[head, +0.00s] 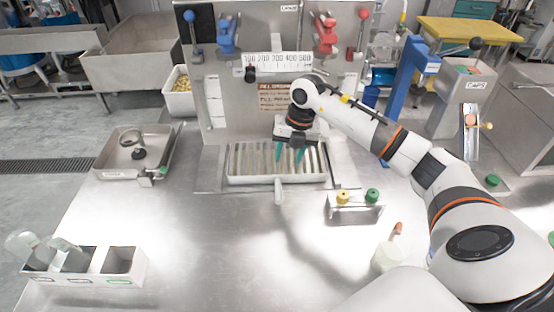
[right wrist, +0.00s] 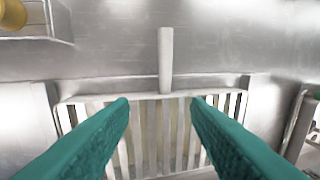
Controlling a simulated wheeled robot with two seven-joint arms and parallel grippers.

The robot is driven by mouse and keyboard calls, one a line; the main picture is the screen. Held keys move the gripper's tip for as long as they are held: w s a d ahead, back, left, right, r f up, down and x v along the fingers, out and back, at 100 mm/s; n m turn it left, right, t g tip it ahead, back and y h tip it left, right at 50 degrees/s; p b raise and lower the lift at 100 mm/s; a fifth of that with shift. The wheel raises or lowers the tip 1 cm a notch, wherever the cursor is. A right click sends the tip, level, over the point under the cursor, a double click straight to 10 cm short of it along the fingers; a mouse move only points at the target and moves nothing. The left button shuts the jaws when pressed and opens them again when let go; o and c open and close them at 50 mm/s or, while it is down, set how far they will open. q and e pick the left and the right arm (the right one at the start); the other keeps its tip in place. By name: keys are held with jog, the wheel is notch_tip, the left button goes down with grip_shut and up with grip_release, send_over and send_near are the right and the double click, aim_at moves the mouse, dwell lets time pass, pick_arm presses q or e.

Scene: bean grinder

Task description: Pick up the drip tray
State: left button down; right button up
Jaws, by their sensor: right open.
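The drip tray (head: 277,180) is a shallow pale metal tray with slats, lying at the foot of the upright metal panel. Its light handle (head: 279,193) sticks out from the front edge towards me. In the right wrist view the handle (right wrist: 165,62) points up the picture from the tray's rim (right wrist: 150,95). My right gripper (head: 289,156) is over the slats, behind the handle. Its two green fingers (right wrist: 160,102) are apart with nothing between them, and the handle lies beyond their tips. My left gripper is not in view.
A small stand with a yellow and a green knob (head: 354,207) is right of the handle. A metal tray with a round tool (head: 121,170) is at left. A box with glass vessels (head: 83,270) is front left. The table's middle is clear.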

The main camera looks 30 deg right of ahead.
send_over(279, 179)
jog(key=d, duration=0.1)
jog(key=f, duration=0.4)
jog(key=shift+s+d+f+p, duration=0.15)
jog(key=shift+s+d+p, duration=0.05)
jog(key=shift+s+p, duration=0.2)
jog(key=f, duration=0.1)
jog(key=a+f+p, duration=0.1)
jog(key=f, duration=0.2)
jog(key=shift+w+a, duration=0.15)
jog(key=shift+w, duration=0.15)
jog(key=shift+f+p, duration=0.3)
jog(key=shift+f, duration=0.2)
jog(key=shift+w+r, duration=0.1)
grip_shut()
